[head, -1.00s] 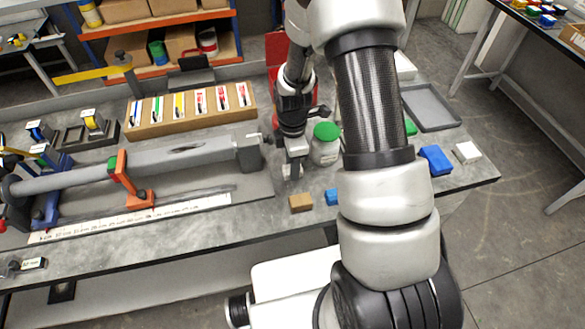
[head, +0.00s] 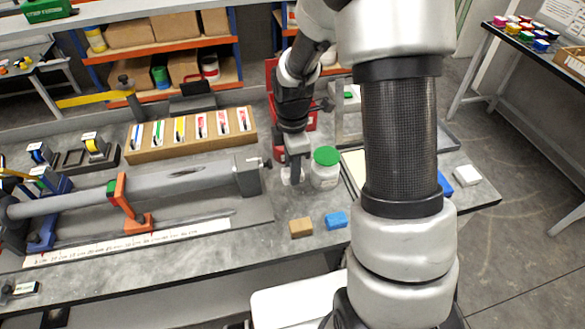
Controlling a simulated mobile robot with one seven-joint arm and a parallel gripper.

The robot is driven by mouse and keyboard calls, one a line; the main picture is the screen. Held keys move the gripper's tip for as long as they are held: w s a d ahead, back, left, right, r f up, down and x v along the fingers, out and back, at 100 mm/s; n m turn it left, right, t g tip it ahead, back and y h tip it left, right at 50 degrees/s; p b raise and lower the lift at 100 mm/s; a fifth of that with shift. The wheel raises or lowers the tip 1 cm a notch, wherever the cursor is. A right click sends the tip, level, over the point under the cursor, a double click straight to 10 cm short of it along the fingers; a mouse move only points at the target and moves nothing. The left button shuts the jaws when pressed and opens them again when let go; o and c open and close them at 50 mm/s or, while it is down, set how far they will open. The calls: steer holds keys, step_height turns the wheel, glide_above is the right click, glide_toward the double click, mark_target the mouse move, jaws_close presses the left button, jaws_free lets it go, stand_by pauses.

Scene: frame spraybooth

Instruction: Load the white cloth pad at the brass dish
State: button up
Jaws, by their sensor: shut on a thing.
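My gripper (head: 292,176) is just left of a clear jar with a green lid (head: 326,168), low over the bench. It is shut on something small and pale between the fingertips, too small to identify. A white block (head: 467,175) lies at the bench's right end and looks like a pad; I cannot tell if it is cloth. A tan block (head: 301,227) and a blue block (head: 335,220) lie in front of the gripper. I cannot make out a brass dish; my arm hides part of the bench.
A wooden rack of marked slots (head: 190,136) stands behind left. A long grey bar fixture with an orange clamp (head: 128,205) fills the left. Another blue block (head: 444,184) shows beside my arm. The bench front around the tan block is mostly clear.

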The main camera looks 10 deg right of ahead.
steer(key=w+d+r+p, duration=0.1)
steer(key=w+r, duration=0.3)
steer(key=w, duration=0.5)
steer(key=w+d+r+p, duration=0.1)
steer(key=w+d+r, duration=0.15)
steer(key=w, duration=0.65)
steer(key=shift+a+f+b, duration=0.25)
steer(key=shift+f+b, duration=0.65)
steer(key=shift+f, duration=0.4)
steer(key=shift+a+f+b, duration=0.25)
steer(key=shift+f+b, duration=0.6)
steer(key=shift+f, duration=0.4)
steer(key=shift+f+b, duration=0.6)
steer(key=shift+f, duration=0.5)
steer(key=shift+r, duration=0.1)
step_height(320, 180, up, 7)
steer(key=p, duration=0.4)
steer(key=shift+p, duration=0.3)
steer(key=s+a+r+m, duration=0.2)
steer(key=s+r+m, duration=0.1)
steer(key=s+m, duration=1.2)
steer(key=m, duration=0.3)
steer(key=shift+a+r, duration=0.2)
